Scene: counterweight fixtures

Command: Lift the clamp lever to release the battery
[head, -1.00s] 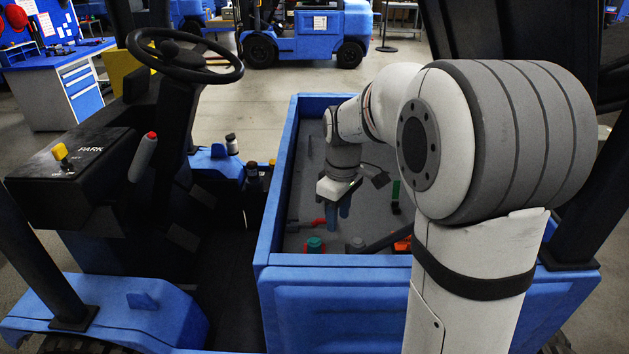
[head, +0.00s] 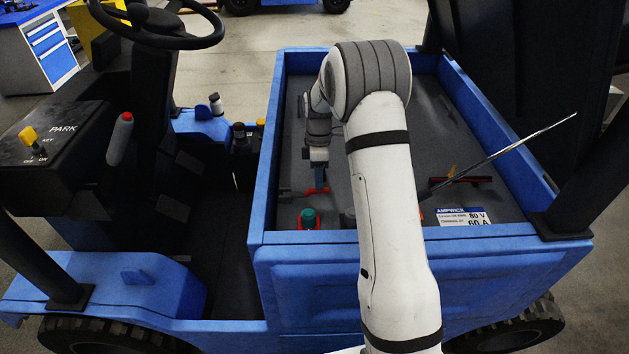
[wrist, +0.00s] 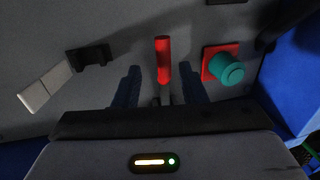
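The red lever (head: 312,191) lies on the grey surface inside the blue truck body; I take it for the clamp lever. In the wrist view its red bar (wrist: 163,60) shows between my two blue fingers. My gripper (head: 319,178) points down over it, with the fingers apart on either side; I cannot tell whether they touch it. The battery appears to be the grey block with the AMPBRICK label (head: 462,216); my arm hides part of it.
A teal knob on a red base (head: 307,217) stands close to the lever, right of it in the wrist view (wrist: 226,68). A metal rod (head: 510,150) slants up at the right. Blue walls (head: 268,170) enclose the area. A black bracket (wrist: 88,56) lies left in the wrist view.

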